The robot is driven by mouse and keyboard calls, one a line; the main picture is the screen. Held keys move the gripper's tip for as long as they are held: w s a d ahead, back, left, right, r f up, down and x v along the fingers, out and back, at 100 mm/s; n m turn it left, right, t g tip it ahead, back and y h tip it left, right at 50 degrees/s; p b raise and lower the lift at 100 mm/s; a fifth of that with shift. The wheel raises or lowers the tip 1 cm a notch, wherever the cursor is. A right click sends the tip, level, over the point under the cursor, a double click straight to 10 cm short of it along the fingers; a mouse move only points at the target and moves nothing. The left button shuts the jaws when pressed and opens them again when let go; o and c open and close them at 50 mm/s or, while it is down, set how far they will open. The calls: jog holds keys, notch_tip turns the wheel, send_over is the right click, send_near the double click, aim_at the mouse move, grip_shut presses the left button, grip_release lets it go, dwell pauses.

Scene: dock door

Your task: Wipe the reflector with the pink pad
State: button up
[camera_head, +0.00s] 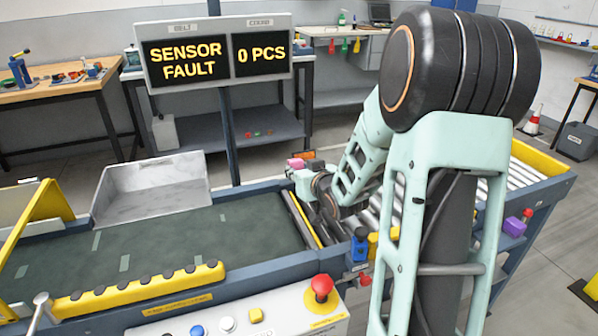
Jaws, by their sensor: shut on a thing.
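A small pink block, which looks like the pink pad (296,163), shows at the far side of the conveyor, at the end of my wrist. My gripper (301,171) is there, small and mostly hidden by my own wrist; it is shut on the pink pad. A small orange-brown piece (317,166) shows right beside the pad near the far rail. I cannot tell for sure whether it is the reflector, or whether the pad touches it. A blue sensor-like unit (360,246) stands on the near rail.
A display (215,56) reads "SENSOR FAULT" and "0 PCS". The green belt (160,252) is bare, with a grey tray (152,190) behind it. A control panel with a red button (320,286) lies in front. My arm covers much of the rollers (497,172).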

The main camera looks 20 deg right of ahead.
jog(key=shift+s+d+r+p, duration=0.1)
jog(key=shift+d+p, duration=0.45)
jog(key=shift+d, duration=0.85)
jog(key=shift+d+p, duration=0.65)
jog(key=shift+d, duration=1.45)
jog(key=shift+a, duration=0.1)
